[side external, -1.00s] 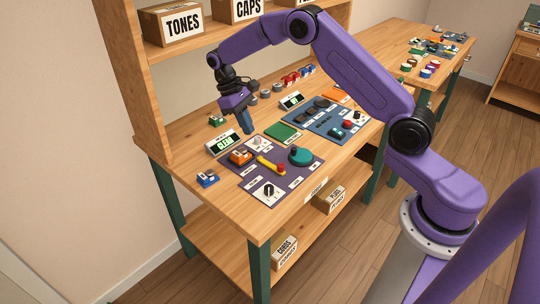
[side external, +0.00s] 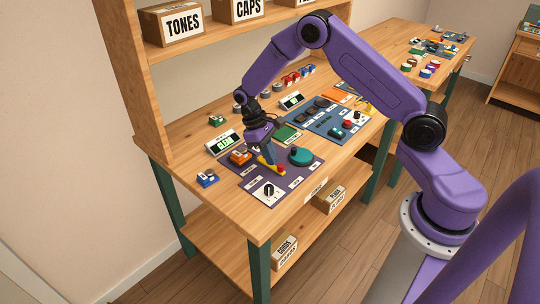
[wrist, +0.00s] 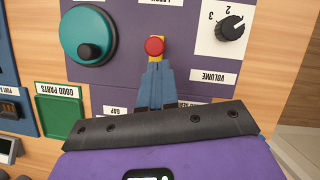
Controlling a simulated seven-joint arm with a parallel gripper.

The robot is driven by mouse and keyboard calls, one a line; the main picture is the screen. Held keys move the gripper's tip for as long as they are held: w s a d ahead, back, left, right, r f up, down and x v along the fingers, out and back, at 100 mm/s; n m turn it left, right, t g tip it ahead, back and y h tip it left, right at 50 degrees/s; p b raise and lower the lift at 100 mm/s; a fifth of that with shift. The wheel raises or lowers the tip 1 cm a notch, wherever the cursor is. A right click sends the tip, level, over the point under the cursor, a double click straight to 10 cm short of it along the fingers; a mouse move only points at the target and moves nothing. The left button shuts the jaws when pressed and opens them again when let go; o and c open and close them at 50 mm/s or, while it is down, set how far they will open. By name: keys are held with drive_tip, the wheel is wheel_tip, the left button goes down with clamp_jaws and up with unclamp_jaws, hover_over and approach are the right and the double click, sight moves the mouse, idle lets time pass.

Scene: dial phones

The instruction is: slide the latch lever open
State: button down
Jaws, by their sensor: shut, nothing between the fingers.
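The latch lever is a yellow bar with a red knob (side external: 281,169) at its end, on the purple panel (side external: 250,184). In the wrist view the red knob (wrist: 155,46) shows just beyond the fingertips, and a little yellow bar (wrist: 165,62) shows beside them. My gripper (side external: 272,161) is shut and low over the panel, at the lever close to its knob. The blue fingers (wrist: 155,68) hide much of the bar in the wrist view. I cannot tell whether they touch the lever.
A teal dial (side external: 301,157) sits right of the lever. A black volume knob (side external: 268,190) is in front, and an orange switch (side external: 240,157) is to the left. Behind are a green GOOD PARTS tray (wrist: 60,112) and a blue panel (side external: 327,123). A display box (side external: 224,143) stands at the back left.

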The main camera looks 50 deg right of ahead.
sight(281, 167)
drive_tip(key=shift+s, duration=0.15)
drive_tip(key=shift+s, duration=1.5)
drive_tip(key=shift+w, duration=0.1)
drive_tip(key=w, duration=0.2)
drive_tip(key=w+a, duration=0.1)
drive_tip(key=w, duration=0.1)
drive_tip(key=v, duration=1)
drive_tip(key=shift+s, duration=0.2)
